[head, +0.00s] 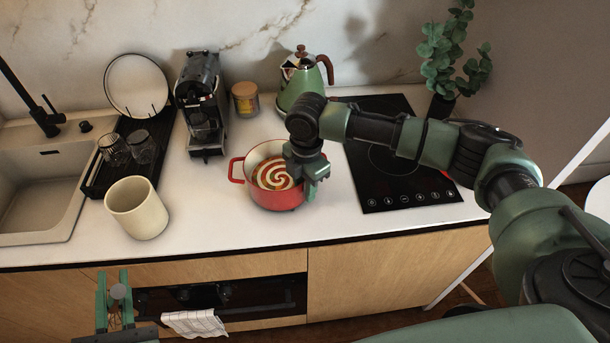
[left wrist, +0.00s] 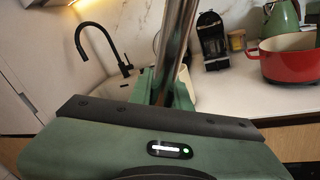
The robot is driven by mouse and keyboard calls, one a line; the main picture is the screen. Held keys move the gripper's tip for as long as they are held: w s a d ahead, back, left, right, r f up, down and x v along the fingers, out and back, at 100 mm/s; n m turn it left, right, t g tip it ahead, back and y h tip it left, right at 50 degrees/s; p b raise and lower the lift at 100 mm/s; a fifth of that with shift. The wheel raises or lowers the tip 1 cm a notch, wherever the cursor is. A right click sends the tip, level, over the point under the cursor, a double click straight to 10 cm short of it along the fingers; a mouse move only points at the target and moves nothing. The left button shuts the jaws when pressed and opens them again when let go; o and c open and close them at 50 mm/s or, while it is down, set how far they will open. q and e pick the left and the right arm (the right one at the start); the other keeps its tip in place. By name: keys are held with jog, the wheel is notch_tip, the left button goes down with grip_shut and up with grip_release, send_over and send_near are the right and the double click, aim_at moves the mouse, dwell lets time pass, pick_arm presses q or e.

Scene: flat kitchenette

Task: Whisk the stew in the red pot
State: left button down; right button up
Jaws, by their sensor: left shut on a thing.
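The red pot (head: 262,195) stands on the counter left of the cooktop, holding stew (head: 275,175) with a red-and-cream spiral on top. The pot also shows at the right of the left wrist view (left wrist: 292,66). My right gripper (head: 311,187) is at the pot's right side, by its handle; its fingers hide that handle, so its grip is unclear. My left gripper (head: 115,302) is low in front of the counter, well left of the pot. It is shut on a shiny metal tool (left wrist: 178,45), perhaps the whisk; its far end is out of view.
A cream crock (head: 138,210) stands at the counter's front left. Behind are a dish rack (head: 95,188) with glasses, a coffee machine (head: 203,100), a jar (head: 245,99) and a green kettle (head: 300,82). A black cooktop (head: 400,185) lies right of the pot.

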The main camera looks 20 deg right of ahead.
jog(key=shift+w+f, duration=0.1)
jog(key=shift+f, duration=0.15)
grip_shut()
dwell(1.7)
